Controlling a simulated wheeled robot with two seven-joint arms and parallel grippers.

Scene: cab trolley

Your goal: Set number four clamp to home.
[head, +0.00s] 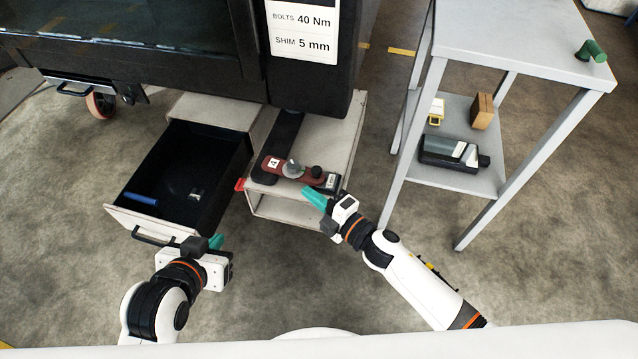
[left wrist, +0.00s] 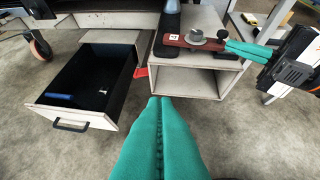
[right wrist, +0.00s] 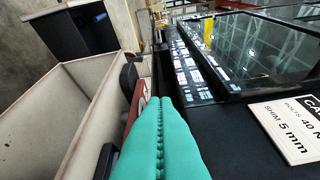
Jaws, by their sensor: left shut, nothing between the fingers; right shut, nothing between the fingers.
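The clamp (head: 291,168) is a red-brown bar with a small white number label, a grey knob and a black knob. My left gripper (head: 216,242) is shut and empty, low in front, near the drawer handle.
An open black drawer (head: 190,185) at left holds a blue cylinder (head: 140,199) and a small item. A red tab (head: 239,184) sits at the box's left edge. A grey trolley (head: 520,40) stands right, with a green cylinder (head: 592,50) on top and a black device (head: 452,152) below.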

